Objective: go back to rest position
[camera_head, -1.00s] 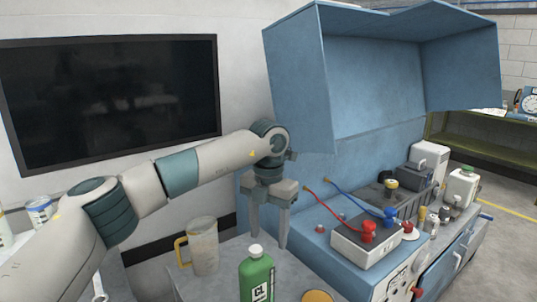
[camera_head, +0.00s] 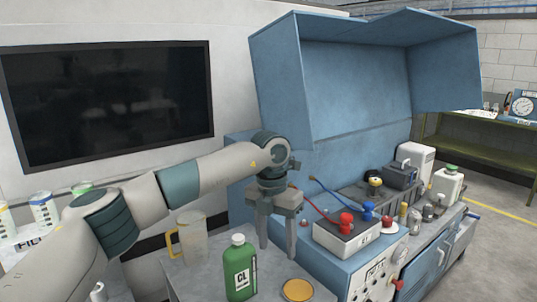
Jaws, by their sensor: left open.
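My left arm comes in from the left. Its gripper (camera_head: 276,240) points down over the grey table, with its two fingers apart and nothing between them. It is behind and to the right of a green bottle (camera_head: 239,272) labelled CL or GL. A clear jug with a yellow handle (camera_head: 194,240) stands to the left of the gripper. My right gripper does not show.
A blue workbench with a raised hood (camera_head: 350,85) stands to the right. It carries a white box with red and blue knobs (camera_head: 345,236) and cables. A yellow-rimmed round item (camera_head: 297,290) lies at the table's front. A dark screen (camera_head: 105,105) hangs on the wall.

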